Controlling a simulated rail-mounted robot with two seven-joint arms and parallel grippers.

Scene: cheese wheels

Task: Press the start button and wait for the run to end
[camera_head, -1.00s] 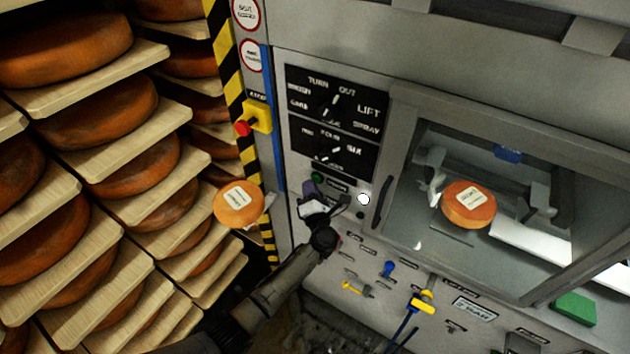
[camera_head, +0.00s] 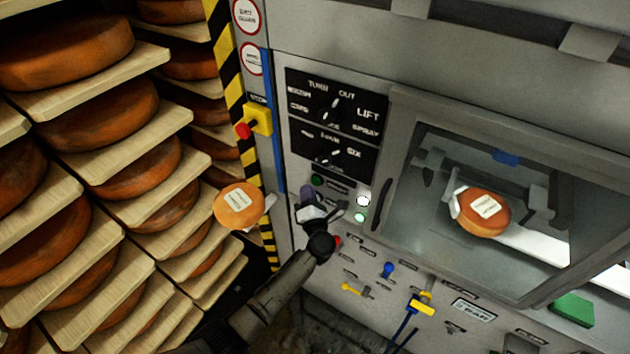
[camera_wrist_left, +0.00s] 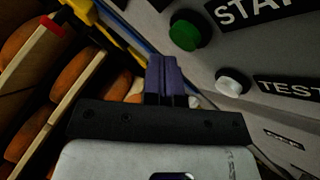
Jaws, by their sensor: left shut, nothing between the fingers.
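The green start button (camera_head: 317,180) is on the machine's grey front, below the black dial panel. In the left wrist view the green button (camera_wrist_left: 188,30), beside a partly cut-off label, stands clear of the fingers. My left gripper (camera_head: 306,190) is shut and empty, its purple fingers just below and left of the button. In the wrist view the fingers (camera_wrist_left: 164,72) are together, with a gap to the button. Behind the window, an orange cheese wheel (camera_head: 470,222) with a white label sits at a grey clamp. A white lamp (camera_head: 364,200) and a pale green lamp (camera_head: 359,217) are lit.
A white test button (camera_wrist_left: 231,82) sits near the start button. A red stop button (camera_head: 243,131) on a yellow box is at left. A labelled cheese (camera_head: 228,215) stands left of the panel. Shelves of cheese wheels (camera_head: 90,110) fill the left side.

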